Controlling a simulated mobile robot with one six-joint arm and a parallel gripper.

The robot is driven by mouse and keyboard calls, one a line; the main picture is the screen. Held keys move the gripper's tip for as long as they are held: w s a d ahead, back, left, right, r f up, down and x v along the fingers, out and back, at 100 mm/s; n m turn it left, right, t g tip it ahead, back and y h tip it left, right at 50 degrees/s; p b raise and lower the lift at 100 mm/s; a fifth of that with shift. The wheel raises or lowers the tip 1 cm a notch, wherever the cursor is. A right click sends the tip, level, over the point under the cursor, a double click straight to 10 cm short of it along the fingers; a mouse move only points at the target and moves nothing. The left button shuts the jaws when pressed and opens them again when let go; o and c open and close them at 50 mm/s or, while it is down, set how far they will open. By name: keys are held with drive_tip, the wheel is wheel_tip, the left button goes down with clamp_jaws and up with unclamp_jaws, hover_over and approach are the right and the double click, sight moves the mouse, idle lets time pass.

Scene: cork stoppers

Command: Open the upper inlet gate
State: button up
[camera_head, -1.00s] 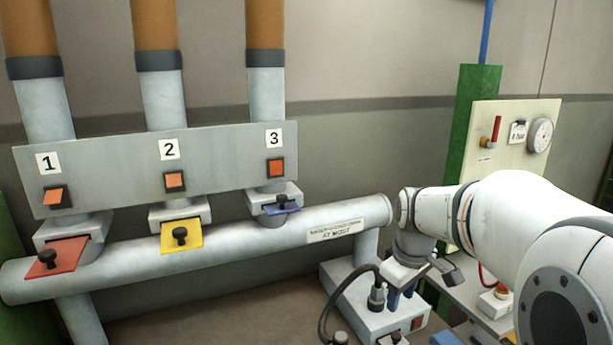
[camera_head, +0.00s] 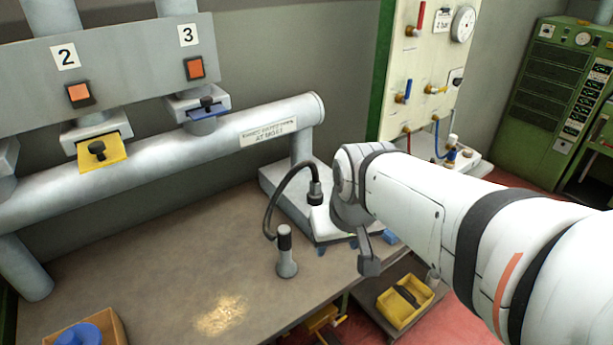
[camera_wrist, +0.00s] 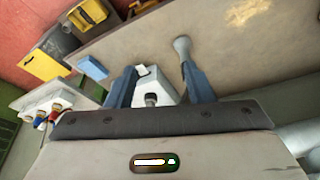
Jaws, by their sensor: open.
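No label in view reads upper inlet gate. In the head view a yellow slide plate (camera_head: 103,152) with a black knob sits under number 2, and a blue slide plate (camera_head: 208,108) with a dark knob under number 3. Both are at short necks above a thick grey pipe (camera_head: 150,160). My gripper (camera_wrist: 160,84) shows in the wrist view, its two blue fingers apart with nothing held. Beyond the fingers are part of a pale box and a grey post. In the head view my arm hides most of the gripper, which is well right of the plates.
A bench (camera_head: 180,260) carries a grey post (camera_head: 286,252) and a cable. A board (camera_head: 425,60) with red and blue handles and a gauge stands behind my arm. A yellow bin (camera_head: 405,302) is low at right. The bench middle is mostly clear.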

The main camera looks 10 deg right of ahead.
drive_tip(key=shift+t, duration=0.4)
drive_tip(key=w+d+f+b, duration=0.2)
drive_tip(key=w+d+f, duration=0.1)
drive_tip(key=w+f, duration=0.4)
drive_tip(key=w+d+f+b, duration=0.3)
drive_tip(key=w+f, duration=0.5)
drive_tip(key=w, duration=0.2)
drive_tip(key=w+d+f+b, duration=0.2)
drive_tip(key=w+d+f, duration=0.1)
drive_tip(key=w+f, duration=0.4)
drive_tip(key=shift+w+d+f+b, duration=0.2)
drive_tip(key=shift+w, duration=0.45)
drive_tip(key=shift+w+d+f+b, duration=0.15)
drive_tip(key=shift+w+d+f, duration=0.05)
drive_tip(key=shift+w, duration=0.4)
clamp_jaws()
